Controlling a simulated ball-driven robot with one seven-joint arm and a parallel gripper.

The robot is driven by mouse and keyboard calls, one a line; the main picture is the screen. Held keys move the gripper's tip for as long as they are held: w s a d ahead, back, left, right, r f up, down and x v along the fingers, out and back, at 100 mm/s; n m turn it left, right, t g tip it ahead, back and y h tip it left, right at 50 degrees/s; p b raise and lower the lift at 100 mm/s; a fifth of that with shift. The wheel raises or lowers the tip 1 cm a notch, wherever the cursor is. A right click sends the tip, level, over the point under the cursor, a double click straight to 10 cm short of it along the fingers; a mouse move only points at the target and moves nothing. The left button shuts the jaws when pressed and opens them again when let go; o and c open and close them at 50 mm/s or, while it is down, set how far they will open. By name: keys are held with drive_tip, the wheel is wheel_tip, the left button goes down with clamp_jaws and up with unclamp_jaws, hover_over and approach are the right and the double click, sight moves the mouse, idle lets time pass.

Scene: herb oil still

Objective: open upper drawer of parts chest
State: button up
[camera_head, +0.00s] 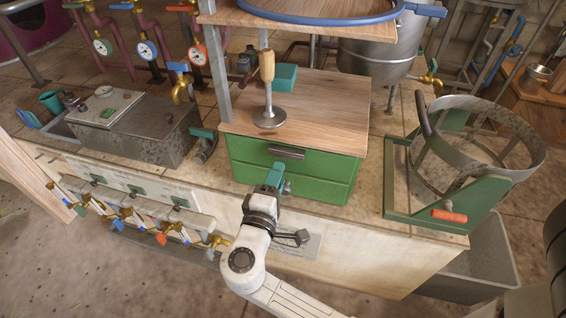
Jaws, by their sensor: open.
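The parts chest (240,155) is green with a wooden top and stands on the stone counter in the middle. Its upper drawer (325,161) looks shut and has a dark metal handle (287,152) at its middle. The lower drawer (325,187) below it also looks shut. My gripper (278,177) has teal fingers and is open, just in front of the chest and a little below and left of the handle. It looks empty. The picture does not show clearly whether a finger touches the drawer front. My gripper hides part of the lower drawer.
A wooden-handled metal tool (268,95) and a teal block (283,77) are on the chest top. A green stand with a metal hoop (400,205) is at the right. A metal tank (165,150) and several brass taps (128,211) are left. Counter space shows beside the chest.

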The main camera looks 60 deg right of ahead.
sight(286, 157)
drive_tip(key=shift+x, duration=2.8)
drive_tip(key=shift+s, duration=0.1)
drive_tip(key=shift+c, duration=0.2)
drive_tip(key=shift+f, duration=0.1)
clamp_jaws()
